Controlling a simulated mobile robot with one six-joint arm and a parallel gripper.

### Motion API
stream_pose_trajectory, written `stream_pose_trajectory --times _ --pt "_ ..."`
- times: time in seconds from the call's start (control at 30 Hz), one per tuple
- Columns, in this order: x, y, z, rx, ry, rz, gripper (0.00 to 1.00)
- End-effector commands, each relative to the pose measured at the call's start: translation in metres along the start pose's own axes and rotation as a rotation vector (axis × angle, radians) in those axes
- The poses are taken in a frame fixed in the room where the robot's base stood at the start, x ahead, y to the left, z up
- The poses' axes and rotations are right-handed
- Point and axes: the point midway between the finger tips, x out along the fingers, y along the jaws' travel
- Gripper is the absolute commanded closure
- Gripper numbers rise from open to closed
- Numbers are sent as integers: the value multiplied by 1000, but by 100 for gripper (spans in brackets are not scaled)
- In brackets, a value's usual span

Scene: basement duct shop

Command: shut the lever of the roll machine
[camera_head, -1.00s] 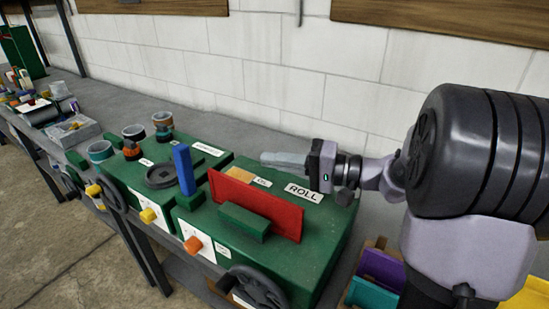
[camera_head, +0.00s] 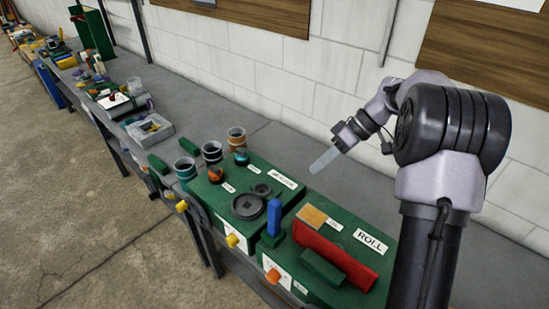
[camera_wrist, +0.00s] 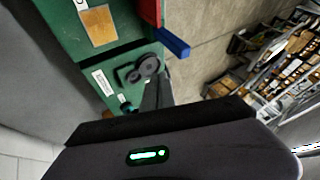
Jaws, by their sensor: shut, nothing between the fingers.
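The roll machine (camera_head: 372,262) is a green box with a white ROLL label, at the lower right of the head view. A red panel (camera_head: 335,255) stands on its top. Its blue lever (camera_head: 274,217) stands upright at the machine's left side. In the wrist view the blue lever (camera_wrist: 171,42) shows near the top, beside the red panel (camera_wrist: 151,12). My gripper (camera_head: 323,160) is shut and empty, above and behind the machines, pointing down to the left. It is clear of the lever. Its fingers also show in the wrist view (camera_wrist: 158,92).
Another green machine (camera_head: 225,220) with a dark round disc adjoins on the left. Several cups, such as this one (camera_head: 236,137), stand behind it. A grey tray (camera_head: 150,130) lies farther along the bench. The white block wall (camera_head: 290,70) runs behind. The floor (camera_head: 60,210) at left is clear.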

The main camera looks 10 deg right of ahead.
Motion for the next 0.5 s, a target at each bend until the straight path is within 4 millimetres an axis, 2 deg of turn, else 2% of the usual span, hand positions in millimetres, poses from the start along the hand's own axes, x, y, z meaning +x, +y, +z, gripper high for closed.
stream_pose_trajectory --times 0.03,0.37,0.5 --pt "-6 0 -3 -19 -20 9 100" --pt "-4 5 -1 -37 -40 18 100" --pt "5 5 0 -37 -41 17 100"
